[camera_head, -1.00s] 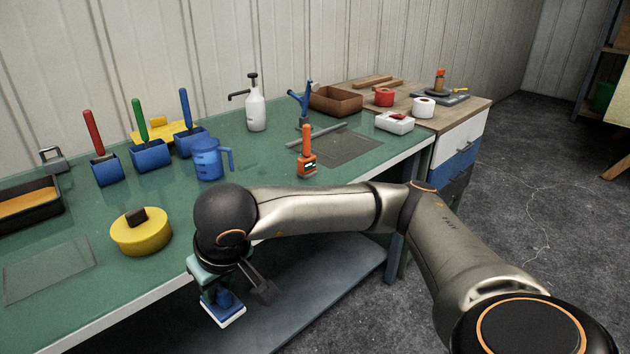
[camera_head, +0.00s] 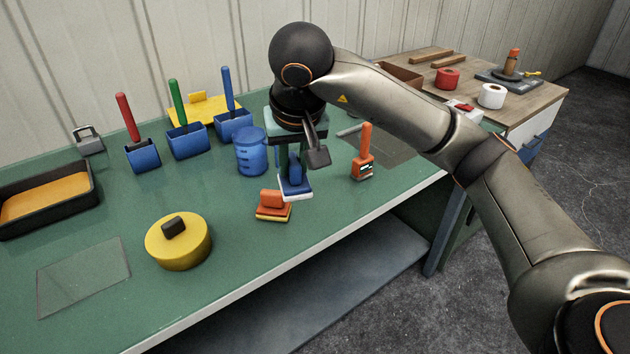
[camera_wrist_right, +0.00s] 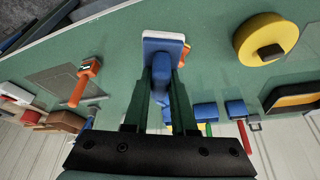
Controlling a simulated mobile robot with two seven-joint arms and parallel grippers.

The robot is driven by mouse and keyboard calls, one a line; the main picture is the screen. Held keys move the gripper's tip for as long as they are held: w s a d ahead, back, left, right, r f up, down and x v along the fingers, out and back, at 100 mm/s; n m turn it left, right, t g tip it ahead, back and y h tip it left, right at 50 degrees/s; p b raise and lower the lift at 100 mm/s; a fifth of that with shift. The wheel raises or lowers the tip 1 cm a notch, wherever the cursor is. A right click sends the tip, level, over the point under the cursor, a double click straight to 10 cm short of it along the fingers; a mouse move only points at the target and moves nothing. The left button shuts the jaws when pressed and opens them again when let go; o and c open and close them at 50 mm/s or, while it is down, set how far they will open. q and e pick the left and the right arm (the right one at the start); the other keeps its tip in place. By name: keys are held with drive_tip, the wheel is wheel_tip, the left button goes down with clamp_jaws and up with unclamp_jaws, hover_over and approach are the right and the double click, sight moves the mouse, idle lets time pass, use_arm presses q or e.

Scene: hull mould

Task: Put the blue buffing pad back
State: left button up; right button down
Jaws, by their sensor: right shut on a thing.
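The blue buffing pad (camera_head: 295,191) has a blue handle and a pale, flat base. My right gripper (camera_head: 293,165) is shut on its handle and points down over the green bench. In the right wrist view the pad (camera_wrist_right: 163,42) sits upright between the two green fingers (camera_wrist_right: 163,80). I cannot tell whether its base touches the bench. An orange pad with a yellow layer (camera_head: 273,206) lies on the bench just left of the blue pad in the head view. My left gripper is not in view.
A blue jug (camera_head: 251,152) stands behind and left of the held pad. An orange-handled tool (camera_head: 363,158) stands to its right. A yellow round lidded pot (camera_head: 178,241) is at the front left. Blue holders with coloured handles line the back. The bench's front edge (camera_head: 300,248) is close.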

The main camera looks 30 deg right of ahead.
drive_tip(key=w+d+f, duration=0.2)
drive_tip(key=d+f, duration=0.1)
drive_tip(key=w+d+f, duration=0.3)
drive_tip(key=d, duration=0.1)
drive_tip(key=w+d+f, duration=0.2)
drive_tip(key=d+f, duration=0.1)
drive_tip(key=shift+w+d, duration=0.35)
drive_tip(key=shift+w+d+f, duration=0.1)
drive_tip(key=shift+d+f, duration=0.05)
drive_tip(key=shift+f, duration=0.8)
drive_tip(key=shift+w+d+f, duration=0.1)
drive_tip(key=shift+d+f, duration=0.05)
drive_tip(key=shift+f, duration=0.8)
drive_tip(key=shift+f+b, duration=0.15)
drive_tip(key=shift+b, duration=0.15)
drive_tip(key=c, duration=0.7)
unclamp_jaws()
